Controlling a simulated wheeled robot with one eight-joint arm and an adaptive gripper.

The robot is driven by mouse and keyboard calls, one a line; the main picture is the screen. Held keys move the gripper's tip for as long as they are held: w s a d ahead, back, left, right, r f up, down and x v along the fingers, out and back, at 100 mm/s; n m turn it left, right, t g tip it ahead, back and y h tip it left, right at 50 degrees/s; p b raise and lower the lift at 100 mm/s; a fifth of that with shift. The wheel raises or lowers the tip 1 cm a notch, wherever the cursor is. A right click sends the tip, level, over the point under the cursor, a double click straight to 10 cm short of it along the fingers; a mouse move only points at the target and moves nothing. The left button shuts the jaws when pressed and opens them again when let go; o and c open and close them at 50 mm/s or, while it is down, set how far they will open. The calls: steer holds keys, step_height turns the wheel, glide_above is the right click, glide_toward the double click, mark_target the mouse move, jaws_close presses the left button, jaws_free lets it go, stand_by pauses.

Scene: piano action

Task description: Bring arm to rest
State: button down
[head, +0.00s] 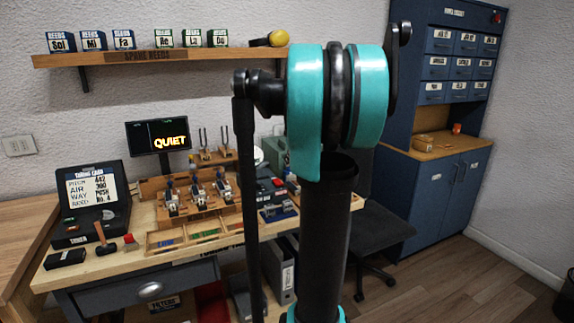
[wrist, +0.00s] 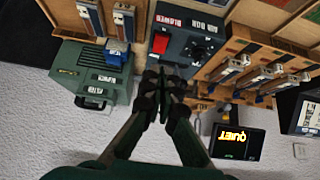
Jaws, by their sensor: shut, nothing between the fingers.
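My gripper (wrist: 165,88) shows in the wrist view with its two dark fingertips together and nothing between them. It hangs over the bench, in front of a dark control box with a red switch and a knob (wrist: 197,50). The gripper does not show clearly in the head view. There my own teal and black arm fills the middle of the picture and hides part of the bench.
The workbench (head: 60,276) holds a tuning card case (head: 90,195), a small mallet (head: 104,240), a lit "QUIET" screen (head: 160,137) and a wooden reed rack. A shelf (head: 150,58) hangs above. A chair (head: 380,230) and blue cabinet (head: 430,195) stand right.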

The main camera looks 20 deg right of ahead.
steer(key=shift+s+r, duration=0.15)
stand_by(0.4)
steer(key=s+a+f+g, duration=0.2)
steer(key=s+a+f, duration=0.9)
steer(key=a, duration=0.2)
steer(key=s+a+f, duration=0.3)
steer(key=s+f, duration=0.3)
steer(key=s, duration=0.3)
steer(key=s+a+f+g, duration=0.1)
steer(key=s+a+f, duration=0.3)
steer(key=s, duration=0.5)
step_height(320, 180, down, 3)
steer(key=shift+s+r, duration=0.1)
steer(key=shift+s, duration=0.2)
